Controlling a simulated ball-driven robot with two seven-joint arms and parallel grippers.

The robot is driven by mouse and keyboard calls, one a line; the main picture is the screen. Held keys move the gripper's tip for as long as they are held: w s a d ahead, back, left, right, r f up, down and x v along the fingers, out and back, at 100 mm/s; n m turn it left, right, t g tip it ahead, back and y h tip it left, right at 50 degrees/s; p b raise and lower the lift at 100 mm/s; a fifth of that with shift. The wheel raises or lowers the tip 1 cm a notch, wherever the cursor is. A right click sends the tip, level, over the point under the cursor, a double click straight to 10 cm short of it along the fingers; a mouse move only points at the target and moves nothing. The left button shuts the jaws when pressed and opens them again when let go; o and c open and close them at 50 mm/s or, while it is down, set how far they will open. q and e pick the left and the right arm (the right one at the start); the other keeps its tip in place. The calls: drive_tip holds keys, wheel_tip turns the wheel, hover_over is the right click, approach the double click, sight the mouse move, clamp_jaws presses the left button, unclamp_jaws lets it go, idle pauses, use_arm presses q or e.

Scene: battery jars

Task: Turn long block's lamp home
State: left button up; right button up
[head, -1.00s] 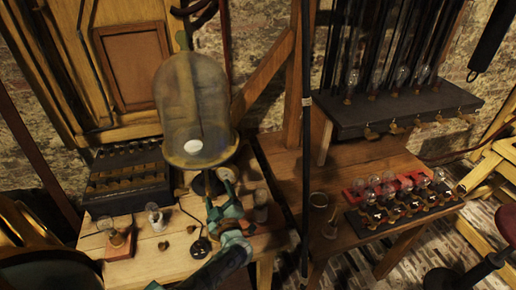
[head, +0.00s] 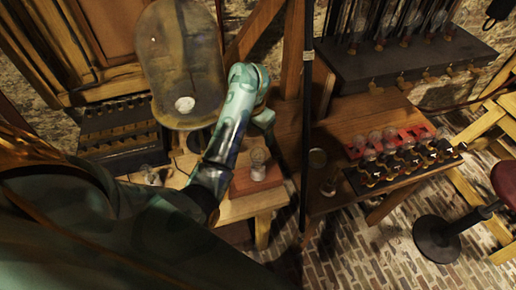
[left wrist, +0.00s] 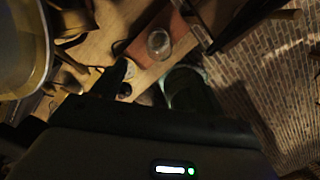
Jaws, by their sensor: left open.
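A small clear-glass lamp (head: 258,163) stands upright on a reddish-brown block (head: 243,184) at the right end of the wooden workbench. My left gripper (head: 264,120) is above this lamp, pointing down and apart from it. In the left wrist view the lamp (left wrist: 158,43) and its block (left wrist: 180,25) lie just beyond the fingers of my left gripper (left wrist: 150,72), which are apart and empty. Another small lamp (head: 150,175) shows further left on the bench, partly hidden by my arm. I cannot tell how far either lamp is turned. My right gripper is out of view.
A big glass bell jar (head: 185,60) stands behind my left arm. A dark post (head: 308,120) rises right of the block. Beyond it, a black block (head: 375,182) and a red block (head: 355,152) carry several lamps. A stool (head: 437,238) stands on the brick floor.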

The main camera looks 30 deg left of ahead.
sight(258, 149)
use_arm(q)
drive_tip(key=f+b, duration=0.1)
drive_tip(key=f, duration=0.2)
drive_tip(key=f+b, duration=0.1)
drive_tip(key=f, duration=0.2)
drive_tip(key=w+f, duration=0.1)
drive_tip(key=f, duration=0.2)
drive_tip(key=shift+f+b, duration=0.4)
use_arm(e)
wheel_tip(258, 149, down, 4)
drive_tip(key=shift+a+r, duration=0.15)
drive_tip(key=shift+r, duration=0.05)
use_arm(q)
drive_tip(key=c, duration=1.2)
drive_tip(key=shift+o, duration=0.2)
drive_tip(key=shift+r+m+p, duration=0.15)
drive_tip(key=shift+m+p, duration=0.35)
drive_tip(key=shift+m, duration=0.2)
drive_tip(key=shift+m+p, duration=0.55)
drive_tip(key=shift+m, duration=0.45)
drive_tip(key=shift+m+h+p, duration=0.3)
drive_tip(key=shift+m+p, duration=0.1)
drive_tip(key=shift+m, duration=1.1)
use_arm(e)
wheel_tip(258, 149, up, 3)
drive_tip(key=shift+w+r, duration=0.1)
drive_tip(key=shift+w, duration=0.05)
